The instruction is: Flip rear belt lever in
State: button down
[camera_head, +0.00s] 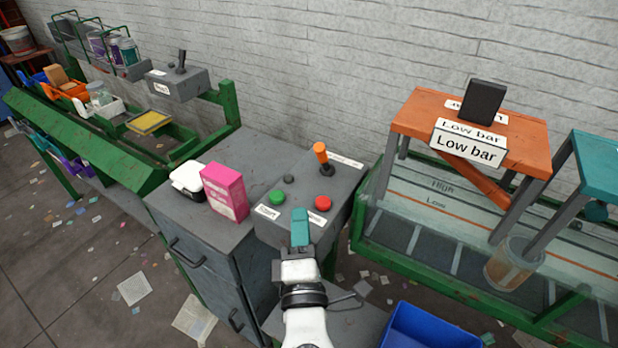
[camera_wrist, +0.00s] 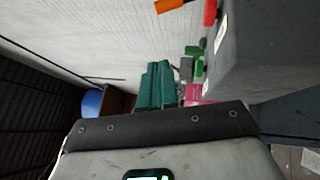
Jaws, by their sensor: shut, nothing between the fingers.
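My gripper (camera_head: 300,215) has teal fingers, which are shut and empty. It is above the front edge of a grey control console (camera_head: 265,232). An orange-topped lever (camera_head: 320,152) stands upright at the back of this console, beyond my fingertips. A second lever, black (camera_head: 181,62), stands on a grey box (camera_head: 178,84) by the wall at the far left. The labels are too small to read, so I cannot tell which one is the rear belt lever. In the wrist view my shut fingers (camera_wrist: 155,86) point past the console, and part of the orange lever (camera_wrist: 172,5) shows at the top.
A green button (camera_head: 277,197) and a red button (camera_head: 323,203) flank my fingers. A pink box (camera_head: 225,191) and a white container (camera_head: 187,178) stand on the cabinet to the left. An orange "Low bar" stand (camera_head: 412,112) is over the belt at right. A blue bin (camera_head: 425,328) is below.

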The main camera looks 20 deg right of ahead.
jog(key=p, duration=0.2)
send_near(319, 144)
jog(key=w+a, duration=0.1)
jog(key=w, duration=0.2)
jog(key=w+a+f, duration=0.1)
jog(key=w, duration=0.1)
jog(key=shift+a, duration=0.35)
jog(key=shift+w+d+r+p, duration=0.15)
jog(key=shift+w+d+p, duration=0.05)
jog(key=shift+d, duration=0.35)
jog(key=shift+w+d+r+p, duration=0.15)
jog(key=shift+w+d, duration=0.05)
jog(key=shift+d, duration=0.35)
jog(key=shift+w+d, duration=0.25)
jog(key=shift+d, duration=0.3)
jog(key=shift+r, duration=0.1)
jog(key=shift+w+d+r+p, duration=0.15)
jog(key=shift+r+p, duration=0.3)
jog(key=shift+p, duration=0.6)
jog(key=shift+w+d+r+m+g+p, duration=0.25)
jog(key=shift+w+d+g+p, duration=0.05)
jog(key=shift+d+p, duration=0.25)
jog(key=shift+w+d+r+m+g+p, duration=0.3)
jog(key=shift+w+d+p, duration=0.1)
jog(key=shift+p, duration=0.15)
